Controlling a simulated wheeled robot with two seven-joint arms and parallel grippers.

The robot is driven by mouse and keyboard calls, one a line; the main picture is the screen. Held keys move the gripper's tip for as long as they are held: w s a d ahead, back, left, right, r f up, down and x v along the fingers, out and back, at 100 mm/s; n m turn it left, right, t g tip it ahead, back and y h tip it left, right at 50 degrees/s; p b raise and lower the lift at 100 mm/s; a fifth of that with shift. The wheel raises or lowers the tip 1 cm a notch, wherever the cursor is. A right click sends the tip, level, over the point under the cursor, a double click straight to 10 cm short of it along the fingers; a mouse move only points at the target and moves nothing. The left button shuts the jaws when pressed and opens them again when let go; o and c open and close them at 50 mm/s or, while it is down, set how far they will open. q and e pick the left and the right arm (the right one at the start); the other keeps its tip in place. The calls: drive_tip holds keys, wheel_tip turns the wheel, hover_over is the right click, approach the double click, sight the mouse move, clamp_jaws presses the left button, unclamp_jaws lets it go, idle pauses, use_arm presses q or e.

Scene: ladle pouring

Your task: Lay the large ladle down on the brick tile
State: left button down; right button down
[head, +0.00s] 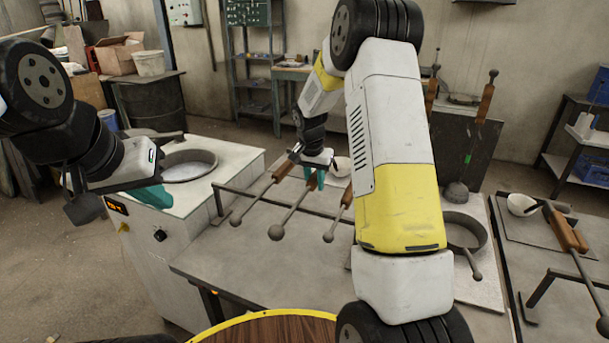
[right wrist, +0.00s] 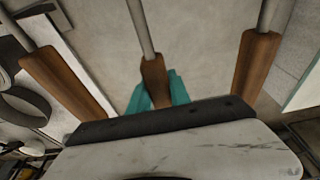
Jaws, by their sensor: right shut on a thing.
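Three ladles with wooden handles, thin rods and ball ends lie side by side over a rack bar on the grey table. The middle ladle (head: 291,214) has the biggest ball end. My right gripper (head: 314,180) is shut on its wooden handle; in the right wrist view the teal fingers sit around the middle handle (right wrist: 155,80). A white bowl (head: 341,166) shows just behind this gripper; I cannot tell which ladle it belongs to. My left gripper (head: 152,196) hangs beside the left furnace, its finger opening unclear. I cannot make out the brick tile.
The left ladle (head: 257,196) and right ladle (head: 338,214) lie close on either side of my right gripper. The left furnace (head: 180,215) has a round opening. Another ladle (head: 568,235) lies at far right. The front grey table (head: 270,275) is clear.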

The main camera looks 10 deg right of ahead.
drive_tip(key=shift+f, duration=0.1)
drive_tip(key=c, duration=1.2)
unclamp_jaws()
drive_tip(key=shift+o, duration=0.4)
drive_tip(key=shift+s+f, duration=0.1)
drive_tip(key=shift+f, duration=0.05)
drive_tip(key=v, duration=0.8)
drive_tip(key=shift+w, duration=0.2)
drive_tip(key=w+v, duration=0.1)
drive_tip(key=v, duration=0.5)
drive_tip(key=shift+d+r, duration=0.35)
drive_tip(key=shift+r, duration=0.25)
